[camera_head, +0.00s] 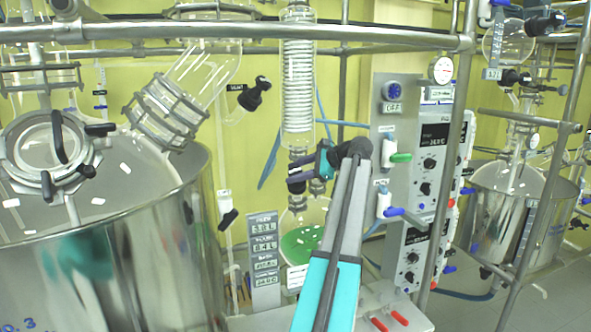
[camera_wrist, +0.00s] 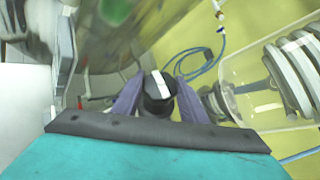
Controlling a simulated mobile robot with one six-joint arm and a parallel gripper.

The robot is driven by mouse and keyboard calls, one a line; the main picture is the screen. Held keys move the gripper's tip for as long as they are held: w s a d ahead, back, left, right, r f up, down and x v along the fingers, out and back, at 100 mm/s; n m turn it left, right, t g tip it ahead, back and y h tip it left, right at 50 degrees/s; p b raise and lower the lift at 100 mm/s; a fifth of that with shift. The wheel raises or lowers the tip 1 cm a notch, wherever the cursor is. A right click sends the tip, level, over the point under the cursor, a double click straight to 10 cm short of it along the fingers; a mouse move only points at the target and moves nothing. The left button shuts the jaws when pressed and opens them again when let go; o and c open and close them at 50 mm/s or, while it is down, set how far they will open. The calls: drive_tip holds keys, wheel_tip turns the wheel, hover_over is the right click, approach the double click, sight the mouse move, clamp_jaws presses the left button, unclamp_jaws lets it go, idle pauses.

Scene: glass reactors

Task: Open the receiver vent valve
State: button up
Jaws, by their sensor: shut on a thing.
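My gripper (camera_head: 322,162) is at the receiver's neck, in the middle of the head view. In the wrist view its two purple fingers (camera_wrist: 158,98) stand on either side of a round black valve knob (camera_wrist: 156,104) with a white bar across its face. They are shut on this knob, which I take to be the receiver vent valve. The white bar points nearly along the fingers, slightly tilted. In the head view my gripper and arm hide most of the knob. The receiver flask (camera_head: 297,240) below holds green liquid and is partly hidden by my arm.
A coiled glass condenser (camera_head: 298,85) stands above the receiver. A large steel vessel (camera_head: 130,265) fills the left. A control panel (camera_head: 428,160) with valves stands close on the right. A metal rail (camera_head: 250,30) crosses above. A blue hose (camera_wrist: 195,60) hangs near the wall.

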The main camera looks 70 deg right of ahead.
sight(295, 170)
drive_tip(key=shift+d+r+n+g+y+p, duration=0.1)
drive_tip(key=shift+n+g+y+p, duration=0.25)
drive_tip(key=shift+n+y, duration=0.4)
drive_tip(key=o, duration=1.1)
drive_tip(key=shift+w, duration=0.1)
drive_tip(key=shift+c, duration=0.2)
drive_tip(key=shift+r+b, duration=0.85)
drive_tip(key=shift+r, duration=0.6)
drive_tip(key=shift+a+r, duration=0.15)
drive_tip(key=shift+a, duration=0.1)
drive_tip(key=s+a+b, duration=0.2)
drive_tip(key=s+a, duration=0.1)
drive_tip(key=a, duration=0.4)
drive_tip(key=s+a+r+b, duration=0.1)
drive_tip(key=s+a+b, duration=0.1)
drive_tip(key=a, duration=0.5)
drive_tip(key=shift+s+a+r, duration=0.25)
drive_tip(key=shift+s+a, duration=0.05)
drive_tip(key=shift+s, duration=0.2)
